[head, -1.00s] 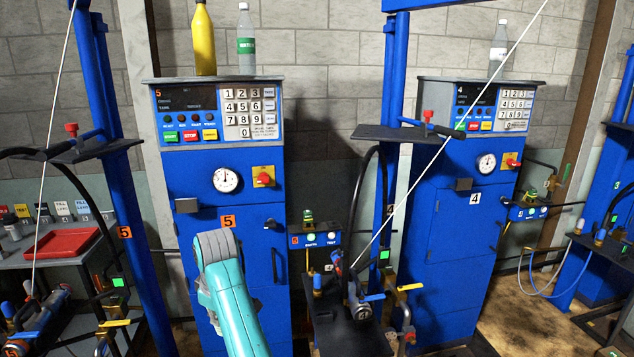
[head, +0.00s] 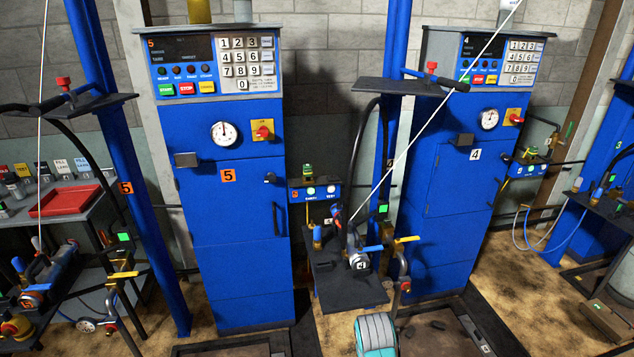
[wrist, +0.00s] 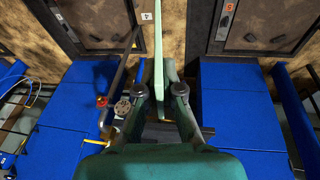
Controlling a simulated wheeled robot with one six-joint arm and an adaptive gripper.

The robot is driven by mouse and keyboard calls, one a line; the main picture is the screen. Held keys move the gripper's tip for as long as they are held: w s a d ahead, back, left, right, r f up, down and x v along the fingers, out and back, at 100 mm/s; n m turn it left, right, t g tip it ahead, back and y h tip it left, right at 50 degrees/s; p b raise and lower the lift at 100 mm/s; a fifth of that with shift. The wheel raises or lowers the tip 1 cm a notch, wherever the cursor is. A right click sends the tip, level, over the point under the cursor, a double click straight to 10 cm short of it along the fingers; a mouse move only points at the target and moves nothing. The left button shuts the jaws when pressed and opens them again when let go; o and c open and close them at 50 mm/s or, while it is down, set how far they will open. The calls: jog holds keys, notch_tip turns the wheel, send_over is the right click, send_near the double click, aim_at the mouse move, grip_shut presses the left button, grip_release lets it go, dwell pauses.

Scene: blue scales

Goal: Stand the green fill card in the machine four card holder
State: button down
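In the wrist view my gripper (wrist: 158,85) has its two fingers closed on a thin pale green card (wrist: 159,40), seen edge-on and reaching up past the top of the frame. In the head view the gripper and card are out of sight; only part of my teal arm shows at the bottom. Machine four (head: 452,190) is the blue cabinet with a 4 label, right of centre. A small grey box (head: 462,140) on its upper front looks like its card holder and shows no card. My gripper's distance from it cannot be told.
Machine five (head: 232,200) stands to the left, with a similar grey box (head: 186,160). Between them are a dark shelf (head: 400,86), a black bench with a 4-marked cylinder valve (head: 358,260), and a slanting cable. A table with a red tray (head: 66,200) and label cards stands at far left.

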jog(key=s+d+f+m, duration=0.1)
jog(key=s+d+f, duration=0.1)
jog(key=s+d, duration=0.2)
jog(key=shift+d+m, duration=0.3)
jog(key=shift+m, duration=0.1)
